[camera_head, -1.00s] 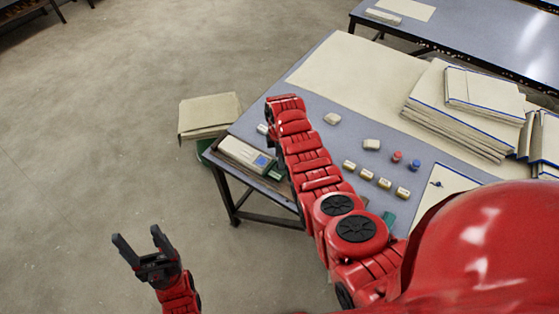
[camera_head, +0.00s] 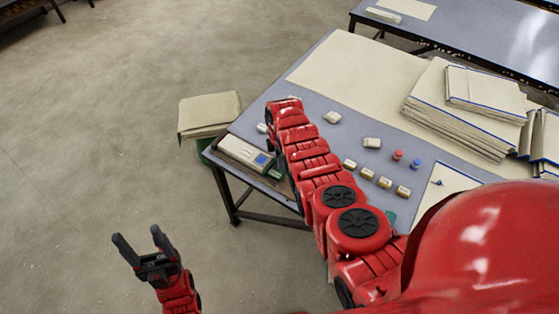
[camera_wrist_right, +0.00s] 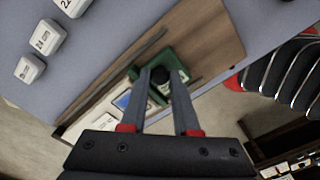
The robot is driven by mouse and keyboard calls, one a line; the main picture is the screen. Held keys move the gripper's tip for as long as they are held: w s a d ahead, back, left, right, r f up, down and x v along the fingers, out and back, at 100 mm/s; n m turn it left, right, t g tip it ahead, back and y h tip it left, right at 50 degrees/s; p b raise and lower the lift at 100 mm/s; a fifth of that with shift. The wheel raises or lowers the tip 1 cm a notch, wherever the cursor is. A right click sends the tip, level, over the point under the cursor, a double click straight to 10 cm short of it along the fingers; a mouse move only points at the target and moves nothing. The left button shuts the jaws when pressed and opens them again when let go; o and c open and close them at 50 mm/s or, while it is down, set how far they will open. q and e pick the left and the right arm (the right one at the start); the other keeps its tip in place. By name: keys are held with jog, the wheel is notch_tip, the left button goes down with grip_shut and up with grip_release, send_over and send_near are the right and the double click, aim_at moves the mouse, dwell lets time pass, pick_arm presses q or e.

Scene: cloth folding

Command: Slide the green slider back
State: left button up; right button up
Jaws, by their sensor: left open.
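The green slider (camera_wrist_right: 173,62) with a black knob (camera_wrist_right: 159,78) sits on a wooden board (camera_wrist_right: 205,35) in the right wrist view. My right gripper (camera_wrist_right: 160,77) has one finger on each side of the knob, and the knob fills the gap at the fingertips. In the head view a bit of green (camera_head: 275,173) shows at the table's left edge beside my right arm, which hides the right gripper. My left gripper (camera_head: 138,243) is open and empty over the floor, left of the table.
A pale device with a blue display (camera_head: 245,152) lies at the table's left corner. Several small blocks (camera_head: 366,173), a red and a blue piece (camera_head: 414,164) and stacked boards (camera_head: 465,120) lie on the table (camera_head: 312,107). A covered bin (camera_head: 209,115) stands beyond its left edge.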

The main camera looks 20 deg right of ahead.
grip_shut()
dwell(1.0)
jog(key=shift+s+d+r+p, duration=0.15)
jog(key=shift+r+p, duration=0.05)
jog(key=shift+p, duration=0.25)
jog(key=s+d+p, duration=0.1)
jog(key=p, duration=0.1)
jog(key=s+d+p, duration=0.1)
jog(key=s+p, duration=0.1)
jog(key=shift+d+r, duration=0.15)
jog(key=s, duration=0.1)
jog(key=d+p, duration=0.1)
jog(key=s+d, duration=0.1)
jog(key=shift+s+d+f+p, duration=0.1)
jog(key=shift+s+f+p, duration=0.15)
jog(key=shift+s+p, duration=0.1)
jog(key=shift+s+d, duration=0.15)
jog(key=shift+s, duration=0.05)
jog(key=shift+f, duration=0.15)
jog(key=shift+s+d, duration=0.1)
